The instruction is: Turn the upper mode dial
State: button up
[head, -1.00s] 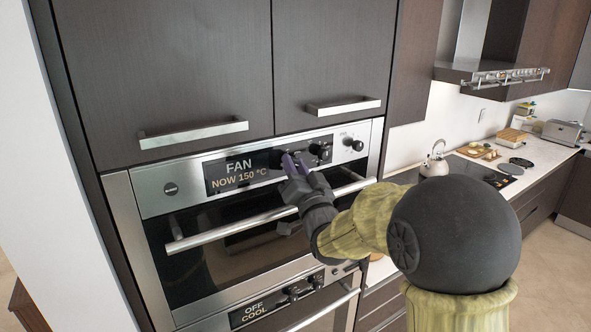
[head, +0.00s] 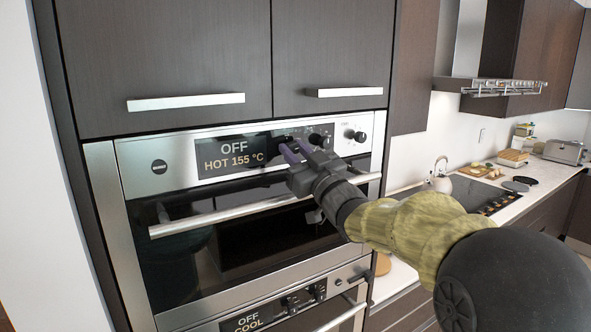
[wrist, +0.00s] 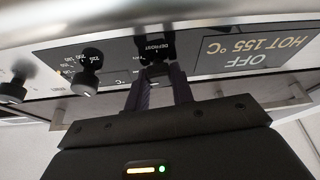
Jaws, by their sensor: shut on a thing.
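The upper oven's panel (head: 180,183) carries a display (head: 230,157) reading OFF and HOT 155 °C. The black upper mode dial (wrist: 154,72) is just beside the display; in the wrist view, which is upside down, DEFROST is printed near it. My gripper (head: 292,150) is shut on this dial, one purple finger on each side. In the wrist view the gripper (wrist: 159,88) straddles the knob. The fingers partly hide the dial in the head view.
A temperature dial (head: 321,140) and another knob (head: 359,135) sit right of my gripper. The oven's bar handle (head: 230,216) runs below it, and a cabinet handle (head: 343,92) is above. A lower oven display (head: 247,320) reads OFF, COOL.

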jog(key=n+g+y+b, duration=0.1)
jog(key=n, duration=0.1)
jog(key=n+g+b, duration=0.1)
jog(key=n, duration=0.2)
jog(key=shift+w+d+f+y, duration=0.1)
jog(key=shift+y, duration=0.3)
jog(key=n+g, duration=0.1)
jog(key=n, duration=0.2)
jog(key=n+g+y, duration=0.1)
jog(key=n, duration=0.2)
jog(key=shift+g+b, duration=0.35)
jog(key=shift+g, duration=0.05)
jog(key=n, duration=0.2)
jog(key=n+g, duration=0.1)
jog(key=n, duration=0.2)
jog(key=shift+r+n+g+p, duration=0.3)
jog(key=shift+g+p, duration=0.05)
jog(key=shift+g, duration=0.05)
jog(key=n+g+h, duration=0.1)
jog(key=n, duration=0.2)
jog(key=shift+p, duration=0.4)
jog(key=shift+f+n, duration=0.1)
jog(key=shift+n, duration=0.2)
jog(key=o, duration=1)
jog(key=shift+d, duration=0.15)
